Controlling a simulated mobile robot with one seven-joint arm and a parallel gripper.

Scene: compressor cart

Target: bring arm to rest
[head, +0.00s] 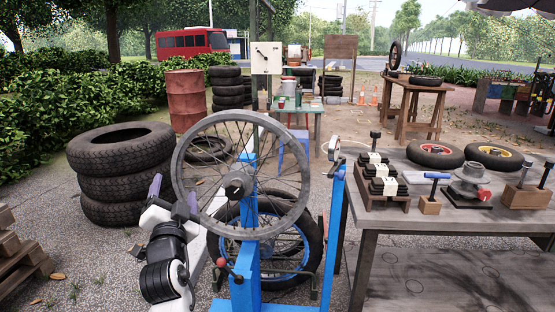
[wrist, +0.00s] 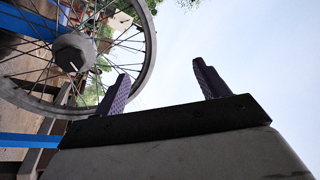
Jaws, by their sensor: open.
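My gripper (head: 175,190) is at the left of the spoked wheel in the head view, with its purple fingers raised and apart. The wheel (head: 182,160) is held upright on a blue stand (head: 248,285) and overlaps part of my arm in the head view. The wheel's grey rim and hub (wrist: 73,52) show at the upper left of the wrist view, beside one finger. I cannot tell the exact gap between gripper and wheel.
A workbench (head: 400,245) at the right bears a block tray (head: 385,203), two small wheels and tools. Stacked tyres (head: 120,170) stand at the left. A tyred blue wheel (head: 305,270) stands low behind the stand. Paved ground is open between the tyres and my arm.

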